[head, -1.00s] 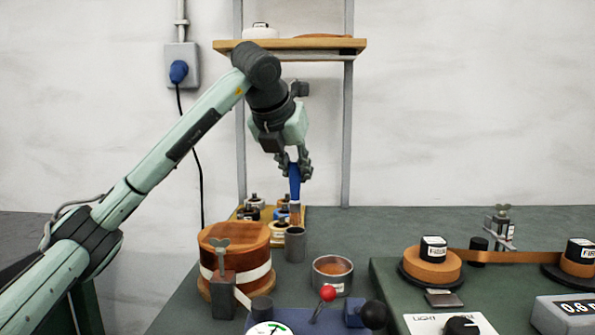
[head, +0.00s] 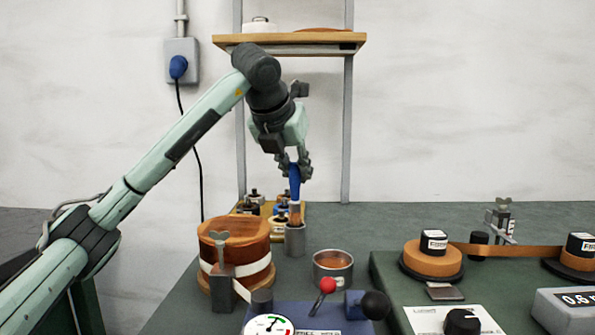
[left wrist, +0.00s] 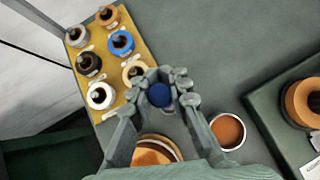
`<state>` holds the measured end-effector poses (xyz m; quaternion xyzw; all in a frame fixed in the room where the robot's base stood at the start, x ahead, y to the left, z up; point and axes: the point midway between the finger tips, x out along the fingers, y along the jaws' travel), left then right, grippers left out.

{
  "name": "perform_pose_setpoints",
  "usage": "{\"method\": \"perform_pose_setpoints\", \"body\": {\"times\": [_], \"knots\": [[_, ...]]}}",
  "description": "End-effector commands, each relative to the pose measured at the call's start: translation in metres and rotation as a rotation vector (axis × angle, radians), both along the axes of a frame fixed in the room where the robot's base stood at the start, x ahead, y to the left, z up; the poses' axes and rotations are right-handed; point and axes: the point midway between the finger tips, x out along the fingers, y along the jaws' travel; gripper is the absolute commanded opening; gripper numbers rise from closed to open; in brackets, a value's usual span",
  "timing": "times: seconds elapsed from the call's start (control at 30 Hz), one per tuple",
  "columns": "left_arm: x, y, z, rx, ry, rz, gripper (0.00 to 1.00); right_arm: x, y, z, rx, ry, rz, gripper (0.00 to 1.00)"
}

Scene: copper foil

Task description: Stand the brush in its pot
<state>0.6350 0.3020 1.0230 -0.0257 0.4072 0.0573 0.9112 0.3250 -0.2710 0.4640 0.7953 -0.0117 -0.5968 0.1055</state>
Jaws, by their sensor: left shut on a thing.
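The brush has a blue handle (head: 295,182) and a brown lower end (head: 295,212). My left gripper (head: 294,166) is shut on the top of the handle and holds the brush upright, bristles down. In the left wrist view the round blue handle end (left wrist: 159,95) shows between the fingers of the gripper (left wrist: 170,97). The pot, a narrow grey cylinder (head: 295,241), stands on the bench directly under the brush. The brush's lower end meets the pot's rim in the head view; I cannot tell whether its tip is inside. The wrist view hides the pot.
A red-knobbed lever (head: 327,285) is in front. Bare bench lies right of the brush.

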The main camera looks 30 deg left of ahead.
Motion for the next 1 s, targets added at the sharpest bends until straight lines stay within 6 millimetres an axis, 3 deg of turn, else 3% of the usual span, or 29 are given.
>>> {"method": "perform_pose_setpoints", "body": {"times": [0.43,1.0], "knots": [[0.000,0.000,-0.001,0.000,0.000,0.000,0.00,0.000,0.000,-0.001,0.000,0.000,0.000,0.83],[0.000,0.000,-0.017,0.000,0.000,0.000,0.00,0.000,0.000,-0.013,0.000,0.000,0.000,0.83]]}}
